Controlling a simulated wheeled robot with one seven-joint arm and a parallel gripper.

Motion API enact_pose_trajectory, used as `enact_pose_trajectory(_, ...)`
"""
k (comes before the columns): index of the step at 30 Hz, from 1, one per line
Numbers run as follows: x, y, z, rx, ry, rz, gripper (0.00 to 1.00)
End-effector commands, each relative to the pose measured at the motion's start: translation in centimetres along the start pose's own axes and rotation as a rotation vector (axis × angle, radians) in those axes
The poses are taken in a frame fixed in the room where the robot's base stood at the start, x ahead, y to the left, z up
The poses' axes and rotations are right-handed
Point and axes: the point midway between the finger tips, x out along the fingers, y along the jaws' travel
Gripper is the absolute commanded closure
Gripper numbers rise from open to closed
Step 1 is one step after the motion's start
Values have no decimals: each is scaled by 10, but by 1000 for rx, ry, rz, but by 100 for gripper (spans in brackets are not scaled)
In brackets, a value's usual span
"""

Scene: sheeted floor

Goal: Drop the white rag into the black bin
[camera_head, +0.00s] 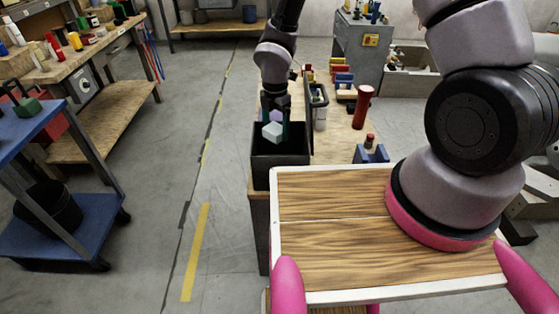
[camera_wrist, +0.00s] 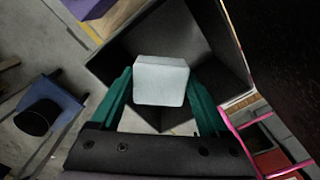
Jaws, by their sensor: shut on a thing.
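The white rag (camera_head: 272,132) looks like a small pale block. My gripper (camera_head: 274,124) is shut on it above the open top of the black bin (camera_head: 280,174). In the wrist view the rag (camera_wrist: 162,80) sits between the two green fingers of my gripper (camera_wrist: 163,95). The dark walls of the bin (camera_wrist: 205,35) spread around and behind it there. The bin stands at the near left end of a wooden bench (camera_head: 335,140). How far the rag is above the bin's floor, I cannot tell.
A blue cart (camera_head: 75,225) is at left. The floor between is clear.

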Motion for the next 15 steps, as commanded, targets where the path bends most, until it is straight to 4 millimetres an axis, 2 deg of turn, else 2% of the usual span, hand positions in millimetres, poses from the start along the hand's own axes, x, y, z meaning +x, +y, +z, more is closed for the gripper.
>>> enact_pose_trajectory(2,0,0,0,0,0,0,84)
enact_pose_trajectory(3,0,0,0,0,0,0,14)
enact_pose_trajectory(4,0,0,0,0,0,0,2)
enact_pose_trajectory(11,0,0,0,0,0,0,0)
enact_pose_trajectory(15,-9,1,0,1,1,3,0)
